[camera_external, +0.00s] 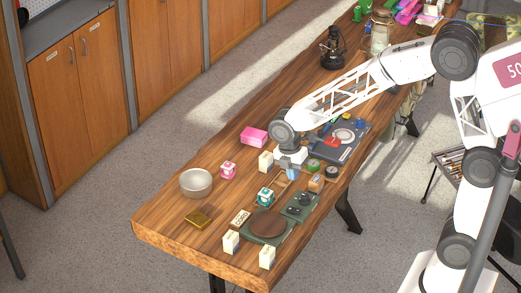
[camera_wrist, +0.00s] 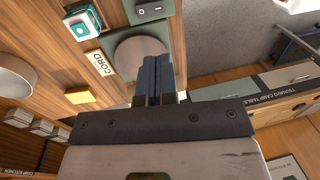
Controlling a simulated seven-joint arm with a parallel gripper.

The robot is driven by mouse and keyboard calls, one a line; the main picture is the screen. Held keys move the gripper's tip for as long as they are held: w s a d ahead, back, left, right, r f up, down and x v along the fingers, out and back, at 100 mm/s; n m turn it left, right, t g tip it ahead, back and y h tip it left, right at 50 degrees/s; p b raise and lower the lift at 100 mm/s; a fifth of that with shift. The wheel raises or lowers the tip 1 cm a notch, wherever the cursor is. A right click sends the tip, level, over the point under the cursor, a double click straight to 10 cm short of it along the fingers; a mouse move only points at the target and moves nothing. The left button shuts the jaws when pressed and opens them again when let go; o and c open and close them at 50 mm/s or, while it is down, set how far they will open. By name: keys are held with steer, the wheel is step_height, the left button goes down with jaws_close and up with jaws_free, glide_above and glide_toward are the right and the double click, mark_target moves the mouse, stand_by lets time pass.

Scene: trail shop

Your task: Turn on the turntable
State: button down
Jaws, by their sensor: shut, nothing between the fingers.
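The turntable is a flat green base (camera_external: 284,239) with a round brown disc (camera_external: 267,223) near the table's front end. The wrist view shows the disc (camera_wrist: 128,50) as greyish, partly hidden behind my fingers. A green switch box (camera_external: 300,207) adjoins the base at its far right side; its dark rocker switch with light marks (camera_wrist: 148,10) shows at the top of the wrist view. My gripper (camera_external: 292,173) is shut and empty, above the table and beyond the switch box in the external view. Its dark blue fingers (camera_wrist: 158,68) are together in the wrist view.
A block marked CORD (camera_external: 241,217), a teal-and-white cube (camera_external: 265,197) and cream blocks (camera_external: 231,242) stand around the turntable. A metal bowl (camera_external: 196,182) and yellow block (camera_external: 199,218) lie left. A dark device (camera_external: 338,143) is beyond my gripper.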

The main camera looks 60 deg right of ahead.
mark_target(295, 210)
steer(key=f, duration=0.4)
steer(key=s+f, duration=0.1)
steer(key=f, duration=0.3)
steer(key=s+f, duration=0.1)
steer(key=f, duration=0.4)
steer(key=shift+f, duration=0.1)
steer(key=shift+s, duration=0.1)
steer(key=shift+f+t, duration=0.2)
steer(key=shift+t, duration=0.1)
stand_by(0.4)
steer(key=shift+w+r, duration=0.25)
steer(key=shift+w, duration=0.45)
steer(key=shift+r, duration=0.1)
